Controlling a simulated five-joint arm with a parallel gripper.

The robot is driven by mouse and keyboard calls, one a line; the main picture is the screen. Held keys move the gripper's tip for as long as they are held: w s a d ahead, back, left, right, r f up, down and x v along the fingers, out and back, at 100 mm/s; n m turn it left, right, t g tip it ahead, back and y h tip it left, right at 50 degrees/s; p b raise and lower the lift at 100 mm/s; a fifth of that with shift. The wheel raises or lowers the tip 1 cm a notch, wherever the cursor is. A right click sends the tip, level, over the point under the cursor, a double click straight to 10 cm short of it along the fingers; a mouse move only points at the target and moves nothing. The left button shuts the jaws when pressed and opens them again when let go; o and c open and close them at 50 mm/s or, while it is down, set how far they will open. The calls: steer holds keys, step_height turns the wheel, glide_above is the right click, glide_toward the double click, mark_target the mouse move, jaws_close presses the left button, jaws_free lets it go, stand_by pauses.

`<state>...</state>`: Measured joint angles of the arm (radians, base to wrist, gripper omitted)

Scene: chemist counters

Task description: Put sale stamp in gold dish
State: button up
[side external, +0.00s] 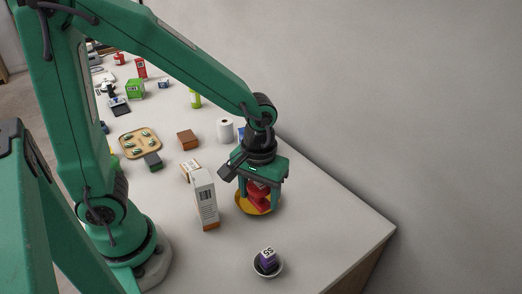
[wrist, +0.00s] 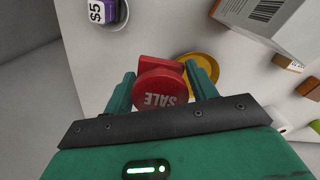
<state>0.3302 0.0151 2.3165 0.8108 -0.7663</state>
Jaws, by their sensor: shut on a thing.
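The sale stamp (wrist: 160,88) is red with a round face that reads SALE. My gripper (wrist: 161,90) is shut on it, with one green finger on each side. In the side external view my gripper (side external: 259,195) points down with the red stamp (side external: 258,192) between its fingers. The gold dish (side external: 243,206) is under and around the stamp in that view, partly hidden by the gripper. In the wrist view the dish (wrist: 204,66) shows behind the stamp and right finger. I cannot tell whether the stamp touches the dish.
A tall white and orange box (side external: 205,203) stands close left of the dish. A small bowl (side external: 267,270) holding a purple $5 item (side external: 266,260) is nearer the front. A white roll (side external: 225,130) and brown box (side external: 187,139) stand farther back. The counter's right edge is near.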

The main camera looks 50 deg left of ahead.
steer(key=w+a+f, duration=0.2)
steer(key=a, duration=0.1)
steer(key=w+a+f, duration=0.1)
steer(key=a+f, duration=0.1)
steer(key=w+a+f, duration=0.2)
steer(key=a, duration=0.1)
steer(key=shift+w+a+f, duration=0.1)
steer(key=shift+w+a, duration=0.2)
steer(key=shift+a, duration=0.05)
steer(key=shift+f, duration=2)
steer(key=shift+f, duration=0.1)
steer(key=o, duration=0.7)
step_height(320, 180, up, 12)
steer(key=shift+r, duration=0.25)
